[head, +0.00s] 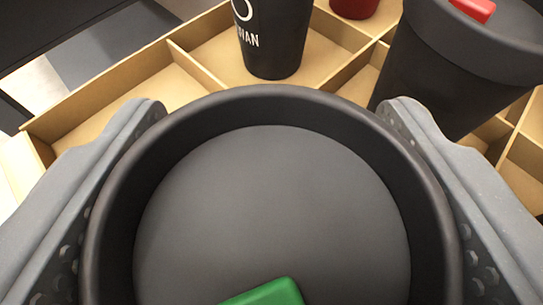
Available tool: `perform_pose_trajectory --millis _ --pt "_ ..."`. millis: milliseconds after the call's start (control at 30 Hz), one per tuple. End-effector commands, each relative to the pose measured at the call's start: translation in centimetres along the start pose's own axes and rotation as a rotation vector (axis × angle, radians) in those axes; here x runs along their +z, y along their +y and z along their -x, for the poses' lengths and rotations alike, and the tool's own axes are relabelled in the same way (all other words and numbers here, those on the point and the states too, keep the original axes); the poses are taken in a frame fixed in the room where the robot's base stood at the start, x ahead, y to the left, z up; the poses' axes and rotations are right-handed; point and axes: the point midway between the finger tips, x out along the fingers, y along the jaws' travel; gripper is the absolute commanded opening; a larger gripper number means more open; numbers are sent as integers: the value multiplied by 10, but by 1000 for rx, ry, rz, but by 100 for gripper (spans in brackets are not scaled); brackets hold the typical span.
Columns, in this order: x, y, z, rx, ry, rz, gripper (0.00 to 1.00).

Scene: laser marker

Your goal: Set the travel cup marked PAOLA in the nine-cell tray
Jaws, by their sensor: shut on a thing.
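My gripper (272,108) is shut on a dark travel cup (270,205), one finger on each side of its round black lid. The lid has a raised rim and a green tab at the bottom of the picture. The cup's side and any name on it are hidden from this angle. The light wooden tray (105,84) with dividers lies beyond and below. The held cup hides much of its near part, and I cannot tell its height above the tray. The far-left cell (135,92) shows a bare floor.
A black cup (272,38) with white letters ending in "VAN" stands in a tray cell ahead. A larger-looking black cup (440,75) with a red tab is close by the right finger. Part of a red thing (354,7) shows at the top edge.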

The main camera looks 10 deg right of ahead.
Motion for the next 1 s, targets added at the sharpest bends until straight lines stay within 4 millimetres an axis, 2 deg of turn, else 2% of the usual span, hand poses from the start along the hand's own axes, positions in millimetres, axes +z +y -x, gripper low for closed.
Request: perform_pose_trajectory --millis 67,100,133,167,567,667,1000 --pt "2 0 -1 0 0 0 54" --pt "1 0 -1 0 0 0 74" --pt "1 0 -1 0 0 0 82" --pt "1 0 -1 0 0 0 85" --pt "-1 1 5 1 0 0 85" --pt "0 1 16 2 -2 1 85" --pt "-1 1 70 1 -1 -1 85"
